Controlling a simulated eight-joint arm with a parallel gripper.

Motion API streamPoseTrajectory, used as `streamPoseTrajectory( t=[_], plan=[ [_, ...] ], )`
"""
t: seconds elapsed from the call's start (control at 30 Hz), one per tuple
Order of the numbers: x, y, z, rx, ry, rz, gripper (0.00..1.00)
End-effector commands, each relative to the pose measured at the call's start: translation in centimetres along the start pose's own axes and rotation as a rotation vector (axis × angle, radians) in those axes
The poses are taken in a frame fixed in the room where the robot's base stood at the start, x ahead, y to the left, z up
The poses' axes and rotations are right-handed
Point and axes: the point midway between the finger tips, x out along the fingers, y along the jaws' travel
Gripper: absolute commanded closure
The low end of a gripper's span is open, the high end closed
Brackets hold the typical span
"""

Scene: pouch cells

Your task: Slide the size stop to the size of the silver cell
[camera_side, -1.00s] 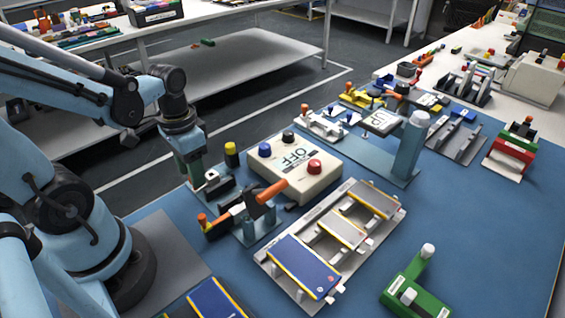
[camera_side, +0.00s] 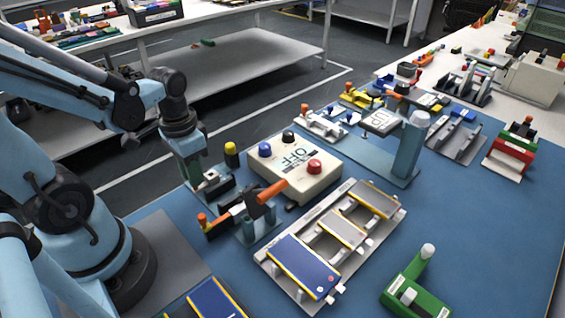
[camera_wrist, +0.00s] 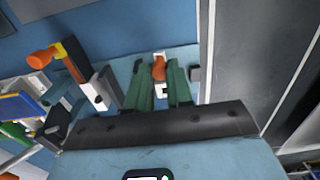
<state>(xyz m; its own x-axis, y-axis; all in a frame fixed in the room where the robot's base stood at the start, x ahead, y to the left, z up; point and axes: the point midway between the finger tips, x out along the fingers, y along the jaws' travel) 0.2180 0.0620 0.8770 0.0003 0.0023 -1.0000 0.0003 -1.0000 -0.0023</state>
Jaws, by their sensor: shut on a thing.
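My gripper (camera_wrist: 159,84), with green fingers, is shut on an orange knob (camera_wrist: 159,69) on a small white slider in the wrist view; I take this for the size stop. The side view shows my gripper (camera_side: 197,178) low over a fixture at the left of the blue mat, where the fingers and fixture hide the stop. A rack (camera_side: 268,258) holds a large blue cell (camera_side: 302,266) in front, a small silver-grey cell (camera_side: 342,231) in the middle and a grey cell with yellow edges (camera_side: 374,199) at the far end.
A white box (camera_side: 325,178) with coloured buttons stands right of my gripper. A black post with a yellow top (camera_side: 231,153) and an orange-handled lever (camera_side: 264,198) are close by. A green fixture (camera_side: 409,288) stands front right.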

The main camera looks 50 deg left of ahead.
Motion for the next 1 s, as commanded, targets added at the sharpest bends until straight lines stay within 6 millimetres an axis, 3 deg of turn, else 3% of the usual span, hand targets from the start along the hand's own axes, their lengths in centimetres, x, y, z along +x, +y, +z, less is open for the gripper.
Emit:
streamPoseTrajectory(
  t=[0.33, 0.57, 0.6, 0.73, 1.0],
  plan=[
    [0.0, -1.5, 0.0, -0.003, 0.0, 0.002, 1.0],
    [0.0, -1.5, 0.0, 0.001, 0.0, 0.002, 1.0],
    [0.1, -1.5, 0.0, 0.001, 0.001, 0.002, 0.75],
    [0.0, -1.5, 0.0, 0.001, 0.0, 0.002, 0.55],
    [0.0, -1.5, 0.0, 0.0, 0.0, 0.002, 0.54]
  ],
)
